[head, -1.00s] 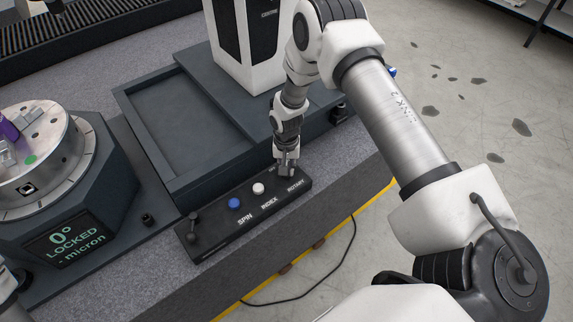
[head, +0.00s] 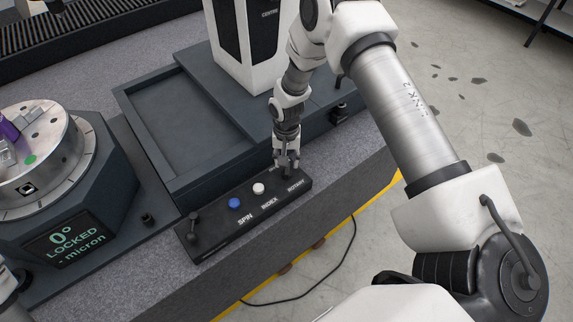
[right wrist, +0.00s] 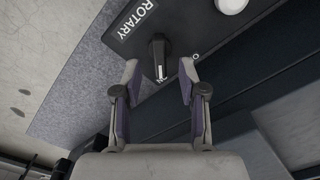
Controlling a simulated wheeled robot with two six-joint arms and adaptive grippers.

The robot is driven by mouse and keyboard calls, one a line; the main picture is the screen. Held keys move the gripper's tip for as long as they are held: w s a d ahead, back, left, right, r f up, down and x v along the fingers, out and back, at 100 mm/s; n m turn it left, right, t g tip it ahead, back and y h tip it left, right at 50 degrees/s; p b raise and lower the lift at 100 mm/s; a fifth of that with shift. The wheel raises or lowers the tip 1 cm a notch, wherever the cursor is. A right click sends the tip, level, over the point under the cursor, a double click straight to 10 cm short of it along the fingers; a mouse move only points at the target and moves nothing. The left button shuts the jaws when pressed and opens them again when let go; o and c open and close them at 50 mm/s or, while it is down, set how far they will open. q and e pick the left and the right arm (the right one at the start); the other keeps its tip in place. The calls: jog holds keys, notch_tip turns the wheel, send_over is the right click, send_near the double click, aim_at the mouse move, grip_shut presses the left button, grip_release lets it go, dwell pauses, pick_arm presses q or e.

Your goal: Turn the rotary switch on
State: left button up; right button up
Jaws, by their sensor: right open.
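The rotary switch (right wrist: 159,60) is a black knob with a white pointer mark, next to the ROTARY label on the dark control panel (head: 218,222). In the right wrist view its pointer is toward the gripper, near partly hidden lettering. My right gripper (right wrist: 159,76) is open, with one finger on each side of the knob's near end; contact cannot be told. In the head view the right gripper (head: 286,161) points down at the panel's right end and largely hides the switch. My left gripper is not in view.
The panel also carries a white button (head: 258,188), a blue button (head: 234,203) and a black lever (head: 194,222). A raised dark tray edge (head: 190,185) runs just behind it. A round turntable (head: 40,140) with a LOCKED display stands left.

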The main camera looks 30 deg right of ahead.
aim_at(287, 169)
notch_tip(287, 169, up, 8)
jog(key=shift+s, duration=0.1)
dwell(0.4)
jog(key=s+a+f+n, duration=0.2)
jog(key=s+f, duration=0.2)
jog(key=s, duration=0.5)
jog(key=s+a+f+n, duration=0.2)
jog(key=s+f, duration=0.3)
jog(key=s, duration=0.5)
jog(key=s+a+f+n, duration=0.2)
jog(key=s+a+f, duration=0.2)
jog(key=s, duration=0.5)
jog(key=shift+s+f+n, duration=0.3)
jog(key=shift+f+n, duration=0.1)
